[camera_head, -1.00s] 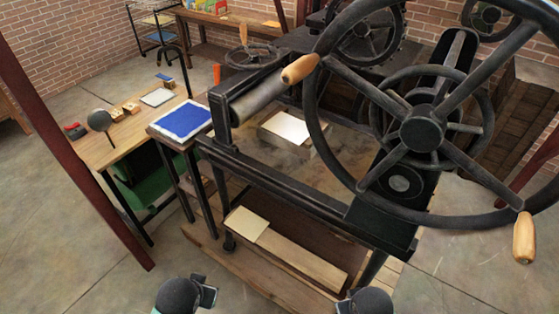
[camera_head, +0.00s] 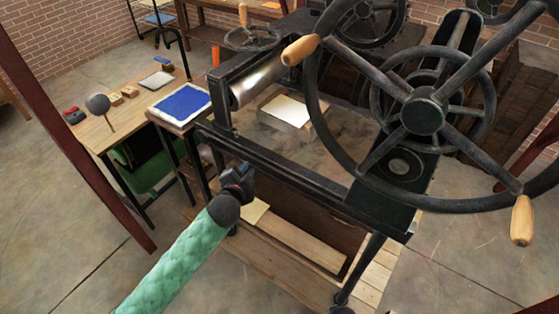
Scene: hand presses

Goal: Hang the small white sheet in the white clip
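A white sheet (camera_head: 290,109) lies flat on a block on the press bed. A smaller cream-white sheet (camera_head: 256,212) lies on the low board under the press, partly hidden by my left wrist. I cannot tell which of the two is the small white sheet. My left gripper (camera_head: 238,176) is in front of the press's near rail, over the left end of the low board. Its fingers are dark and small, so I cannot tell whether they are open or shut. My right gripper does not show clearly. I cannot make out a white clip.
The large black press wheel (camera_head: 423,116) with wooden handles fills the right side. A blue slab (camera_head: 181,103) sits on a stand left of the press roller (camera_head: 258,81). A wooden table (camera_head: 125,125) with small tools stands at left. The front left floor is clear.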

